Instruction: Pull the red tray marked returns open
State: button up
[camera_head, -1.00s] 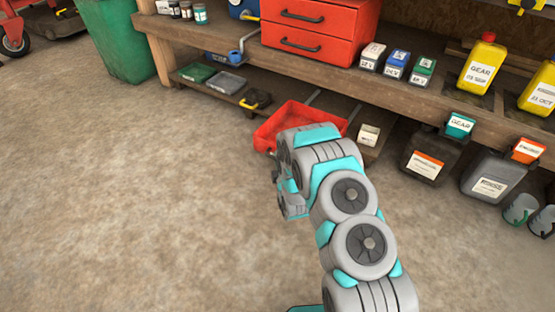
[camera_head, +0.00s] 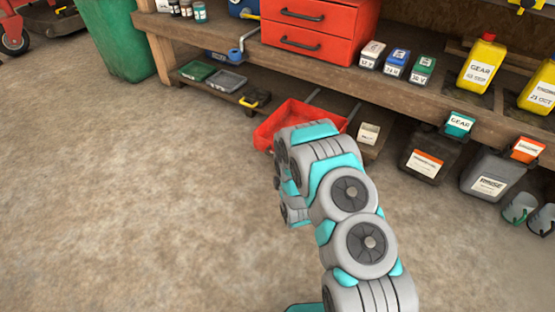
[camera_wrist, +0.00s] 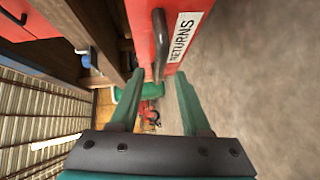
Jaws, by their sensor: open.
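The red tray (camera_head: 268,126) stands out from under the bench on metal rails, in front of the lower shelf. Its front is partly hidden by my arm in the head view. In the wrist view, the red tray front (camera_wrist: 183,57) carries a white RETURNS label (camera_wrist: 184,36) and a dark bar handle (camera_wrist: 159,42). My gripper (camera_wrist: 158,77) is open, with one finger on each side of the handle's near end in the picture. Nothing is held. I cannot tell the exact gap to the handle. In the head view my arm hides the fingers.
A wooden bench (camera_head: 205,37) bears a red drawer unit (camera_head: 318,22). Small trays (camera_head: 228,82) sit on the low shelf to the left. A small labelled box (camera_head: 368,134) and dark jugs (camera_head: 426,163) stand to the right. The floor (camera_head: 130,200) in front is clear.

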jog(key=v, duration=0.4)
jog(key=shift+r, duration=0.1)
dwell(0.3)
jog(key=d+r+m+g+h+p, duration=0.25)
jog(key=d+r+m+g, duration=0.2)
jog(key=r, duration=0.55)
jog(key=s+d+r+m+g+p, duration=0.35)
jog(key=s+r+m, duration=0.25)
jog(key=s+r, duration=0.35)
jog(key=s+r+m+g+p, duration=0.1)
jog(key=s+r+m+g, duration=0.1)
jog(key=s+r, duration=0.5)
jog(key=s+r+m+g+p, duration=0.2)
jog(key=s+r, duration=0.5)
jog(key=s, duration=1.1)
jog(key=s+d+r+m+g+p, duration=0.1)
jog(key=s+r+m+g, duration=0.2)
jog(key=s, duration=0.9)
notch_tip(320, 180, up, 4)
jog(key=g, duration=0.3)
jog(key=shift+s+m+p, duration=0.3)
jog(key=shift+s+m, duration=0.05)
jog(key=shift+s, duration=0.05)
